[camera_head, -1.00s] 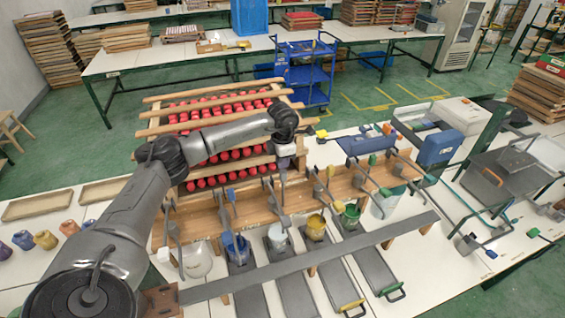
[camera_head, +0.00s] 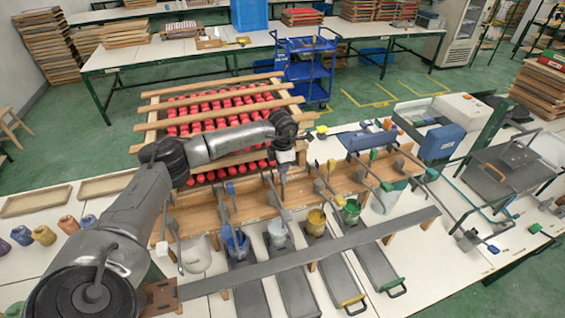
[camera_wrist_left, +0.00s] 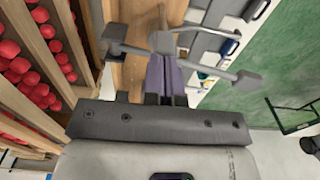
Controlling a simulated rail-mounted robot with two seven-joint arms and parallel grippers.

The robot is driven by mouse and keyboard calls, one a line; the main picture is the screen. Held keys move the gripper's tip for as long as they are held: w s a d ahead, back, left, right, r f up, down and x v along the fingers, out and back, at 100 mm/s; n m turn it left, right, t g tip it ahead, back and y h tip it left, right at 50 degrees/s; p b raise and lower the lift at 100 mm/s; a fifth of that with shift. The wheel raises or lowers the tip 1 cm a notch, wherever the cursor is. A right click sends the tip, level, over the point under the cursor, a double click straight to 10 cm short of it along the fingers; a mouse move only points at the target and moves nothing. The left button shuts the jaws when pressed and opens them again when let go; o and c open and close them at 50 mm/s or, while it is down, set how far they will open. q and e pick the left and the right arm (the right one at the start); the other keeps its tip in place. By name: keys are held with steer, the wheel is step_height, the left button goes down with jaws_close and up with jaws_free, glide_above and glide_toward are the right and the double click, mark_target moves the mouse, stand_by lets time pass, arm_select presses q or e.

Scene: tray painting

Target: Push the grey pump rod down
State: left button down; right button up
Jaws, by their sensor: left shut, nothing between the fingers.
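The grey pump rod (camera_head: 277,200) stands in the wooden pump rail, over a cup of pale grey paint (camera_head: 277,233). My left gripper (camera_head: 284,172) points down at the top end of this rod in the head view. Its fingers are shut with nothing between them. In the left wrist view the shut fingers (camera_wrist_left: 166,75) reach towards a grey metal lever with a square pad at each end. I cannot tell whether the fingertips touch the rod. My right gripper is not in view.
Neighbouring rods with blue, yellow and green paint cups (camera_head: 350,212) stand close on both sides. A wooden rack of red pieces (camera_head: 160,128) lies behind the rail. A long grey bar (camera_head: 330,252) crosses in front, over several dark trays.

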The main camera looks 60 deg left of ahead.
arm_select(q)
steer(key=shift+a+f, duration=0.1)
steer(key=shift+f, duration=0.35)
steer(key=shift+r, duration=0.2)
step_height(320, 180, up, 4)
steer(key=p, duration=0.3)
steer(key=shift+r, duration=0.1)
step_height(320, 180, up, 10)
steer(key=b, duration=0.2)
steer(key=shift+r, duration=0.15)
